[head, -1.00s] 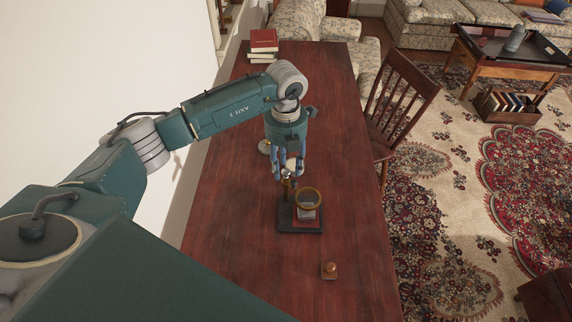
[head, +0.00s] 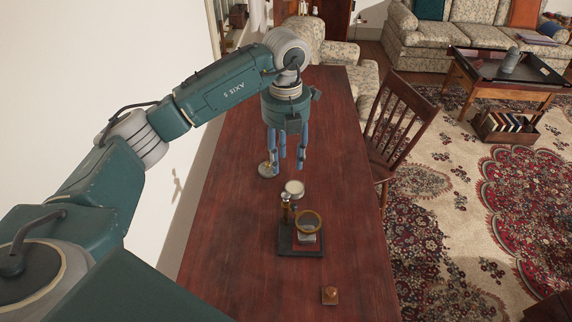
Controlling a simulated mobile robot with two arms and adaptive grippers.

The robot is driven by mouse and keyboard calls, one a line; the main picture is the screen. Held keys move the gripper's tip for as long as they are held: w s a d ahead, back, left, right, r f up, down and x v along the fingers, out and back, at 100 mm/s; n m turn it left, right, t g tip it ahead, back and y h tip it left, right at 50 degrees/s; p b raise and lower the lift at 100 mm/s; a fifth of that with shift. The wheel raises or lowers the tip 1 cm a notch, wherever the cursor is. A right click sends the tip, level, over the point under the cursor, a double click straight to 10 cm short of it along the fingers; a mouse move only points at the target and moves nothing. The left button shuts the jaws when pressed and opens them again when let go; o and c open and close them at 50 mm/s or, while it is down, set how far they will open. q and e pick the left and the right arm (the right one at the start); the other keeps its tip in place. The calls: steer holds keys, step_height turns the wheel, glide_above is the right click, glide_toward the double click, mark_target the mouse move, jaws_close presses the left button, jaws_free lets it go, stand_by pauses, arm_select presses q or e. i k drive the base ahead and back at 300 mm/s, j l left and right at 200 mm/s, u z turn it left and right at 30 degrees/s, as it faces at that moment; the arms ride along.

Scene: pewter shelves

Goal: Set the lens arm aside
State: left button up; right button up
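The magnifier stand has a dark base (head: 287,249) on the table. A short brass post (head: 285,209) rises at its back left, and the brass-rimmed lens (head: 308,233) sits over the base on the right. A pale round knob or disc (head: 294,187) shows just behind the post; how it joins the arm is unclear. My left gripper (head: 287,168) points down above and behind the stand. Its blue fingers are spread with nothing between them, and they appear clear of the knob. My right gripper is not in view.
The long red-brown table (head: 230,235) is mostly clear left of the stand. A wooden chair (head: 400,120) stands against the table's right edge.

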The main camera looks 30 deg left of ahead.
mark_target(292, 207)
steer(key=k+l, duration=0.5)
steer(key=k, duration=0.2)
steer(key=k+l, duration=0.5)
steer(key=k, duration=0.15)
